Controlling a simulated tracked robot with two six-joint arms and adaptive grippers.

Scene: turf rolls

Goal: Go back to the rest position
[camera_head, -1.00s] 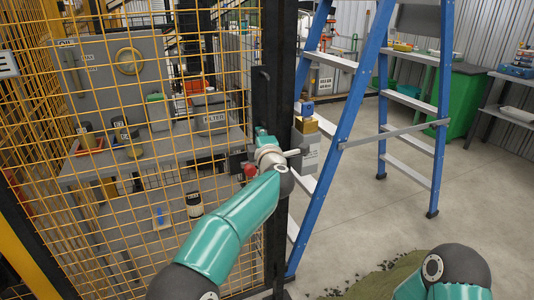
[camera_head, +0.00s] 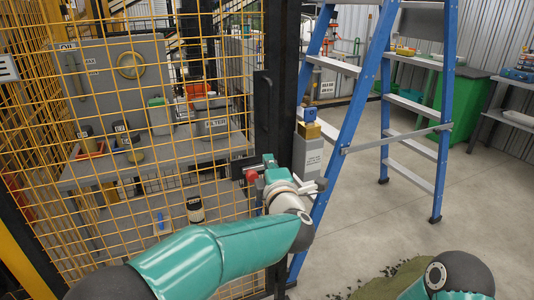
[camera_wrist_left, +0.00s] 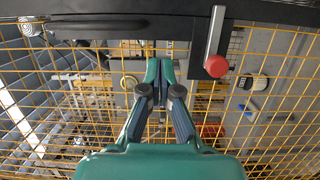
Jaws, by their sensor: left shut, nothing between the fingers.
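My left gripper (camera_head: 268,163) is in front of the yellow mesh gate (camera_head: 222,150), close to its dark post. In the left wrist view its two teal fingertips (camera_wrist_left: 159,72) are together with nothing between them. The gate's latch has a red knob (camera_head: 252,176), just left of the gripper in the head view. The red knob (camera_wrist_left: 216,66) is right of the fingers in the wrist view, apart from them. My left forearm runs in from the lower left. Only part of my right arm shows at the lower right; its gripper is out of view.
A blue stepladder (camera_head: 362,95) stands right of the post, near my left wrist. Behind the mesh is a grey bench (camera_head: 190,150) with containers. A heap of turf or soil (camera_head: 395,283) lies on the floor at the lower right. Open concrete floor (camera_head: 400,220) surrounds the ladder.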

